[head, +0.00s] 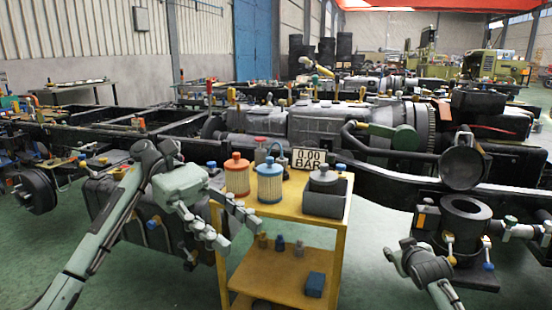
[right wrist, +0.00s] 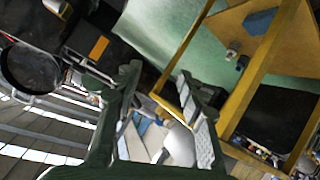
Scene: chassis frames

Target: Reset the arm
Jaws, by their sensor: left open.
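My left gripper (head: 234,228) is open and empty, with its two fingers apart at the left front of the yellow cart (head: 338,222). Whether it touches the cart is unclear. My right arm (head: 425,268) is low at the bottom right in the head view, right of the cart and in front of the black open housing (head: 466,222). Its fingertips are not clear there. In the right wrist view my right gripper (right wrist: 165,92) has its fingers apart with nothing held between them. The yellow cart frame (right wrist: 187,45) shows beyond them.
The cart top holds an orange-capped filter (head: 237,178), a blue-capped filter (head: 270,185), a grey bin (head: 322,204) and a gauge reading 0.00 BAR (head: 308,159). Small parts and a blue block (head: 315,284) are on the lower shelf. The chassis frame stands behind. Green floor between cart and right arm is clear.

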